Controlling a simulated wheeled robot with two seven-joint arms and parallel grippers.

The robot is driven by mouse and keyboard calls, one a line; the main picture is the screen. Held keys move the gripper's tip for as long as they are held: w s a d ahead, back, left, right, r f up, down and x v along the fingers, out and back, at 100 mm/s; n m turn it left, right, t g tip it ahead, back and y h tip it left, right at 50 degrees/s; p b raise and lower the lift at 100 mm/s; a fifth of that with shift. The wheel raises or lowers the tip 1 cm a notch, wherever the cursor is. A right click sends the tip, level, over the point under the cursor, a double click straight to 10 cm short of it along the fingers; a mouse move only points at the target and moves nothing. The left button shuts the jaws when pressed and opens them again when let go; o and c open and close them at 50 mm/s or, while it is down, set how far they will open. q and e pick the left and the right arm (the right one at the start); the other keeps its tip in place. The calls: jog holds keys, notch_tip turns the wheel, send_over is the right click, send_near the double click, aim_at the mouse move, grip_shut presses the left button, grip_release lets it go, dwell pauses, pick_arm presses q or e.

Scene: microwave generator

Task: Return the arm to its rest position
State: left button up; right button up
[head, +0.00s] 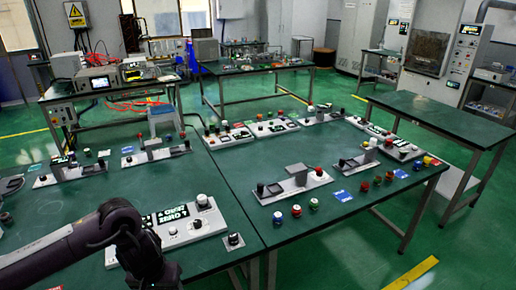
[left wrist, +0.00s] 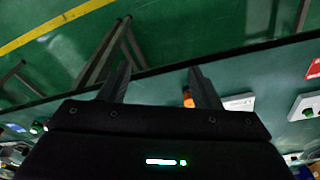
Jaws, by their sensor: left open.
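My left arm (head: 85,238) comes in from the lower left of the head view. It is dark, bends at a joint above the near-left table, and drops toward the bottom edge. Its gripper is hidden or out of frame there. In the left wrist view my left gripper (left wrist: 158,86) has its two dark fingers spread wide apart, with nothing held between them. A small orange object (left wrist: 187,97) shows beside the right-hand finger, apparently beyond it. The fingers point past the table edge toward the green floor. My right gripper is in neither view.
The near green table (head: 85,200) carries a white panel (head: 178,225) with a display and knobs, close to my arm. A black-and-white knob unit (head: 234,241) sits right of it. The adjoining table bears several control panels and coloured buttons. Green floor (head: 340,262) is open at lower right.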

pick_arm(q)
jog(key=w+d+f+m+h+b, duration=0.15)
jog(key=w+d+f+h, duration=0.35)
jog(key=d+f, duration=0.55)
notch_tip(320, 180, down, 16)
jog(key=s+t+b, duration=0.1)
jog(key=t, duration=0.1)
jog(key=s+a+f+y+b, duration=0.1)
jog(key=s+a+f, duration=0.2)
jog(key=s+f, duration=0.6)
jog(key=s+a+f+y, duration=0.1)
jog(key=s+a+f, duration=0.3)
jog(key=s+f, duration=0.45)
jog(key=s+a+f+g+y, duration=0.1)
jog(key=s+f, duration=0.3)
jog(key=s, duration=0.7)
jog(key=s+a+f+m+g+y, duration=0.1)
jog(key=s+a+f+y, duration=0.1)
jog(key=s, duration=0.9)
jog(key=shift+s+a+f+g+b, duration=0.2)
jog(key=shift+f+g+b, duration=0.25)
jog(key=shift+f, duration=0.4)
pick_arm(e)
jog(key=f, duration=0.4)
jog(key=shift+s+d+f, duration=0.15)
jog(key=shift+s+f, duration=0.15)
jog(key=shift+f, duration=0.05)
